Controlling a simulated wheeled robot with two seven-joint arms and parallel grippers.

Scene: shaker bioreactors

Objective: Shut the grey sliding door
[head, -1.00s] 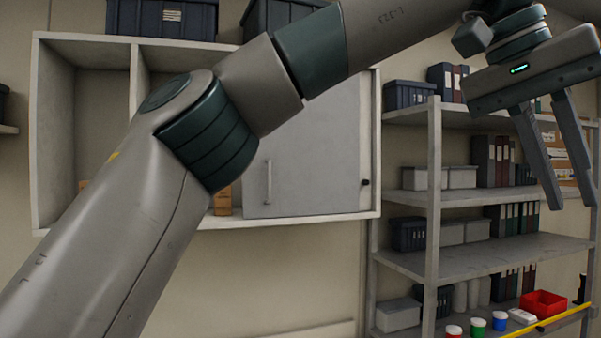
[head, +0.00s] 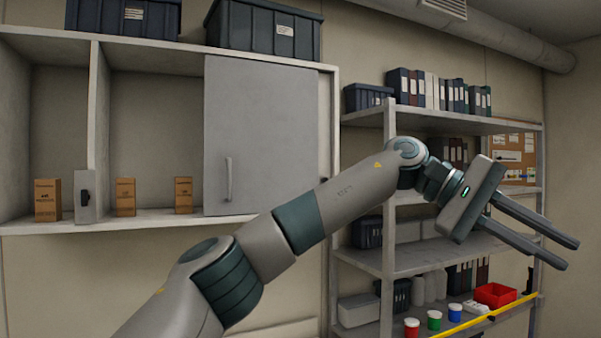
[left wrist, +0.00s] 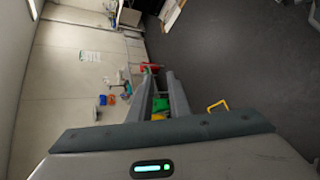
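The grey sliding door (head: 265,125) is on the wall cabinet (head: 150,222) in the head view. It covers the right part of the cabinet, and the left part is open. A vertical handle (head: 228,180) is near the door's lower left. My left gripper (head: 571,254) is far to the right of the door, in front of the shelving, pointing right and slightly down. Its two fingers are apart with nothing between them; they also show in the left wrist view (left wrist: 160,78). My right gripper is out of view.
Small brown boxes (head: 125,197) and a grey block with a dark slot (head: 85,195) stand in the open part. Dark bins (head: 265,28) sit on top. Metal shelving (head: 390,200) at the right holds binders, a red bin (head: 495,295) and coloured-lidded pots.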

